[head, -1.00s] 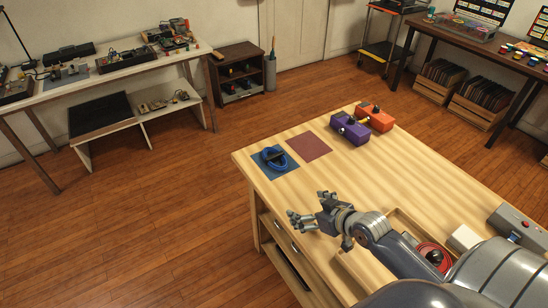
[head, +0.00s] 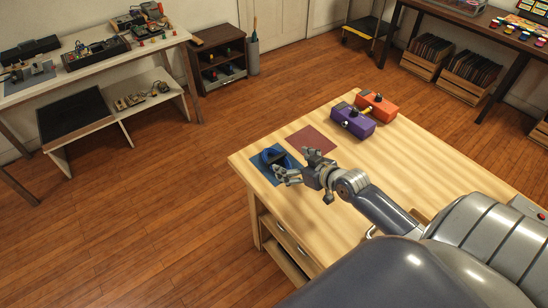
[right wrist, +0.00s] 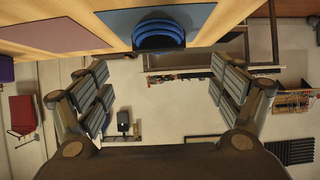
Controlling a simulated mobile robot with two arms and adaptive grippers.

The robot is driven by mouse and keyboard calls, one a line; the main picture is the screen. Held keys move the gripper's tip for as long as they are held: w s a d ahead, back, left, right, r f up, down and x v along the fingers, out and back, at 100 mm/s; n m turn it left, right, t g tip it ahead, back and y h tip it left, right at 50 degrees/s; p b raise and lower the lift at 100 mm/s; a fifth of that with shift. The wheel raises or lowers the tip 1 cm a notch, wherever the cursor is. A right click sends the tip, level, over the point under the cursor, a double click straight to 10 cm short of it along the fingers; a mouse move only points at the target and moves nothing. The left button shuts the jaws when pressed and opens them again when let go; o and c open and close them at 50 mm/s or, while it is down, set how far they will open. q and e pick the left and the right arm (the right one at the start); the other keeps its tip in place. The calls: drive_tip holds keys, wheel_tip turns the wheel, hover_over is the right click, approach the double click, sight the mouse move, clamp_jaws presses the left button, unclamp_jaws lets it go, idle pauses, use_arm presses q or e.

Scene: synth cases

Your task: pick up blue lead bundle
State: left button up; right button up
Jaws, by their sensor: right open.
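The blue lead bundle (head: 265,157) is a coiled loop with a dark band, lying on a blue mat (head: 262,171) near the corner of the wooden table. My right gripper (head: 284,176) is open and empty, just beside the bundle, and its fingers hide part of the mat. In the right wrist view the bundle (right wrist: 158,38) shows at the top centre, beyond the spread fingers (right wrist: 158,88), not between them. Whether any finger touches it I cannot tell. My left gripper is not in view.
A bare dark red mat (head: 313,137) lies beside the blue one. A purple box (head: 352,124) and an orange box (head: 378,105) stand further back on the table (head: 420,150). The tabletop between them and my arm is clear.

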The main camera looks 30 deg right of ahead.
sight(278, 159)
drive_tip(key=x, duration=0.2)
drive_tip(key=shift+w+a+f, duration=0.1)
drive_tip(key=shift+w+f, duration=0.1)
drive_tip(key=shift+w, duration=0.15)
drive_tip(key=shift+f+x, duration=0.15)
drive_tip(key=shift+x, duration=1)
drive_tip(key=shift+f+x, duration=0.15)
drive_tip(key=shift+x, duration=0.95)
drive_tip(key=shift+w+f, duration=0.25)
drive_tip(key=shift+w, duration=0.05)
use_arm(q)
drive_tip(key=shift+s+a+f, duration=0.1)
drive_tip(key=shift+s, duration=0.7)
use_arm(e)
drive_tip(key=c, duration=1.2)
